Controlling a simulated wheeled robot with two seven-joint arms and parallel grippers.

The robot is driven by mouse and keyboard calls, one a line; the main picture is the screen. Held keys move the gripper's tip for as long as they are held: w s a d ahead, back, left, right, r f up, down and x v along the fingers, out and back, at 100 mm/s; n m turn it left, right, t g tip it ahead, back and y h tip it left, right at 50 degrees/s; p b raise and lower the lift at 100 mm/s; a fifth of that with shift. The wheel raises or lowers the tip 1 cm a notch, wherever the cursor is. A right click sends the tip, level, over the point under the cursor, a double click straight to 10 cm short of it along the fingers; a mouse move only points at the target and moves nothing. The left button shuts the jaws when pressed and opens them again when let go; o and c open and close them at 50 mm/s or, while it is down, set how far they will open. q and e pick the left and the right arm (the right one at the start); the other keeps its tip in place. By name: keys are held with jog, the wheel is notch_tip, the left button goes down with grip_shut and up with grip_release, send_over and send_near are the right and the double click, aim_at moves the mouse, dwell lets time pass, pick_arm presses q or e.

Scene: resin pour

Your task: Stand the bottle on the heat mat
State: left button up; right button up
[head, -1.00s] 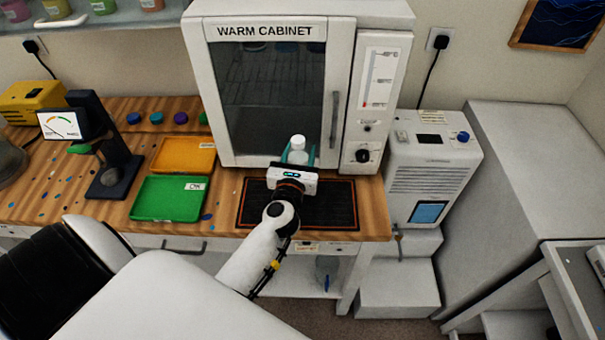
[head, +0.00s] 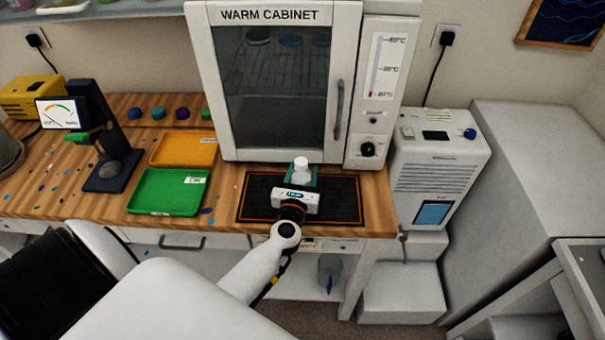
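The bottle (head: 301,170) is small and pale with a white cap. It appears upright, over the back part of the heat mat. The heat mat (head: 340,202) is black with an orange border and lies on the wooden bench in front of the warm cabinet. My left gripper (head: 302,179) reaches over the mat from the front, its teal fingers around the bottle, and it looks shut on it. The gripper body hides the bottle's lower part, so I cannot tell whether its base touches the mat. My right gripper is not in view.
The warm cabinet (head: 275,85) stands closed right behind the mat. A green tray (head: 168,192) and an orange tray (head: 184,150) lie to the left, with a dark gauge stand (head: 113,165) beyond them. The mat's right part is clear.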

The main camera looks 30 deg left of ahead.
pick_arm(q)
jog(key=shift+f, duration=0.2)
jog(key=o, duration=1.1)
jog(key=shift+r, duration=0.2)
jog(key=b+v, duration=0.2)
jog(key=v, duration=0.9)
jog(key=shift+s+f+b, duration=0.1)
jog(key=shift+f+b, duration=0.05)
jog(key=shift+b, duration=0.25)
jog(key=shift+s+d, duration=0.2)
jog(key=shift+s, duration=0.15)
